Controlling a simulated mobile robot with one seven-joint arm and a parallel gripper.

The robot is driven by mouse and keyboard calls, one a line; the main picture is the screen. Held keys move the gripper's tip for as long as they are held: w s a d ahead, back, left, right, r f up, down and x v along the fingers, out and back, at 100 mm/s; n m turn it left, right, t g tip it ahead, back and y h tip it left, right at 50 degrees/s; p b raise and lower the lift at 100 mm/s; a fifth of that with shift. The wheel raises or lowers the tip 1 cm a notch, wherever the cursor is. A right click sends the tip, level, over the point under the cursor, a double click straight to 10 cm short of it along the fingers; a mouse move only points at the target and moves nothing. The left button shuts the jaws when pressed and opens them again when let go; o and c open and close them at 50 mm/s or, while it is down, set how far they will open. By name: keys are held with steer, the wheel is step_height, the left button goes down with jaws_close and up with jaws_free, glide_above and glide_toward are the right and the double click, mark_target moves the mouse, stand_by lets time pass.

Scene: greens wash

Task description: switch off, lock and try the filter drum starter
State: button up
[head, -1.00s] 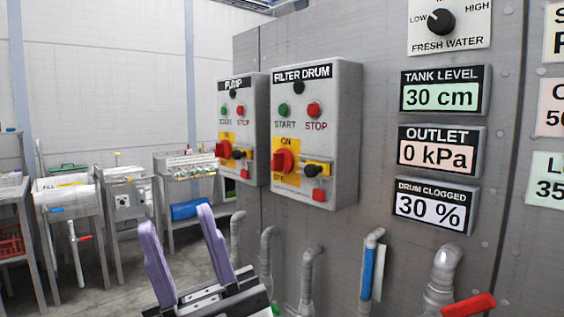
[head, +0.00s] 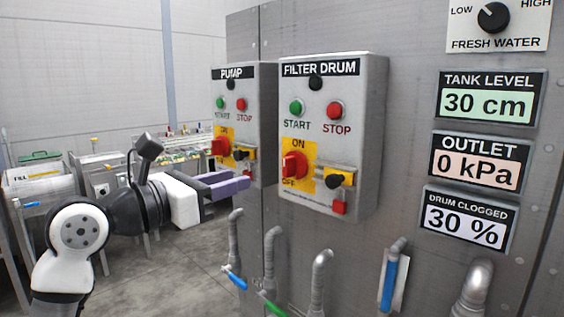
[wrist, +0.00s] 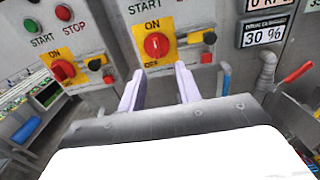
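The filter drum starter (head: 365,130) is a grey box on the grey panel, with a green START button (head: 296,107) and a red STOP button (head: 334,111). Its red rotary handle (head: 294,165) sits on a yellow ON/OFF plate and looks roughly upright; its exact setting is hard to read. Beside it are a yellow piece with a black knob (head: 336,181) and a small red block (head: 339,208) below. My gripper (head: 228,184) is open and empty, pointing at the panel. In the wrist view its two lilac fingers (wrist: 160,88) are apart, below the red handle (wrist: 156,45), not touching it.
The similar pump starter (head: 262,110) stands close at the left. Pipes with blue and green valve handles (head: 236,279) stick out below the boxes. Display plates (head: 488,98) hang at the right. Benches stand at the back left; the floor between is open.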

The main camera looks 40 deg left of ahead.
mark_target(284, 167)
steer(key=shift+y, duration=0.4)
steer(key=w+p, duration=0.4)
steer(key=w, duration=0.8)
steer(key=shift+d+f, duration=0.1)
steer(key=shift+w+f+p, duration=0.15)
steer(key=shift+w+p, duration=0.2)
steer(key=shift+w, duration=0.5)
jaws_close()
